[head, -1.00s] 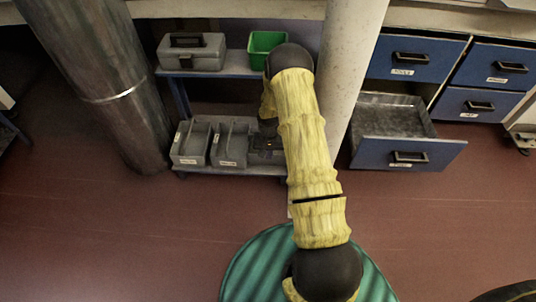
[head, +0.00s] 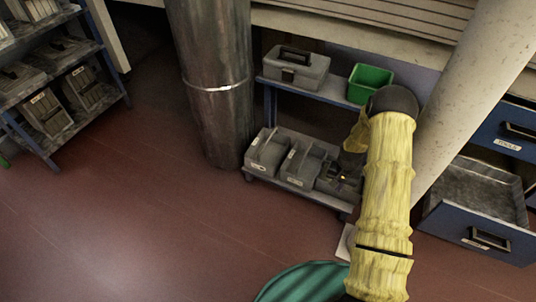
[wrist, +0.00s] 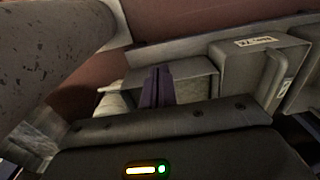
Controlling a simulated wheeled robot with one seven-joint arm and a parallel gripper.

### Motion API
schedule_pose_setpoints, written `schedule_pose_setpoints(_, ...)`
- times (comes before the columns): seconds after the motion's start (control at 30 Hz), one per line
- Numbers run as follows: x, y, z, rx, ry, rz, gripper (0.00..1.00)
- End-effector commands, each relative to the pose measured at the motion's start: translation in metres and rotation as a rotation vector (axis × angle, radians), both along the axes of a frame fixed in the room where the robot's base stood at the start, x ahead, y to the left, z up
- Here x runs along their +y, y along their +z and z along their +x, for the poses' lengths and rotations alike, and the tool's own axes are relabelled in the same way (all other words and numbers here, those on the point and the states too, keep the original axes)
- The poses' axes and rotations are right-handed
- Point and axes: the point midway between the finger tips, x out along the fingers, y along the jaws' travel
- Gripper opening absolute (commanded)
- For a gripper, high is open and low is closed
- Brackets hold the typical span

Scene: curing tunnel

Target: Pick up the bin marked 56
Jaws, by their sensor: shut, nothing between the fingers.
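Grey open bins stand in a row on the lower shelf in the head view: a left one (head: 268,153) and a middle one (head: 298,164), with small pale labels too small to read. In the wrist view a labelled grey bin (wrist: 242,72) stands right of my gripper, its label too blurred to read. Another grey bin-like shape (wrist: 198,76) is just behind the fingers. My gripper (wrist: 157,76) is shut and empty, its dark purple fingers together. In the head view my gripper (head: 340,179) is low at the right end of the row, its fingertips hard to make out.
A grey toolbox (head: 297,67) and a green bin (head: 370,84) sit on the upper shelf. A round pillar (head: 213,80) stands left, a pale column (head: 470,95) right. An open blue drawer (head: 470,225) is beyond it. Another rack (head: 60,85) is far left.

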Motion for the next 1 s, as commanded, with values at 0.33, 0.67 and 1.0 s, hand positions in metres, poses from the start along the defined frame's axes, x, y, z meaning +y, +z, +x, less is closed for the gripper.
schedule_pose_setpoints(0.33, 0.000, 0.000, 0.000, 0.000, 0.000, 0.000, 0.00)
schedule_pose_setpoints(0.67, 0.006, 0.033, 0.000, -0.014, 0.026, -0.004, 0.36)
schedule_pose_setpoints(1.0, 0.036, 0.182, -0.028, -0.079, 0.154, -0.027, 0.36)
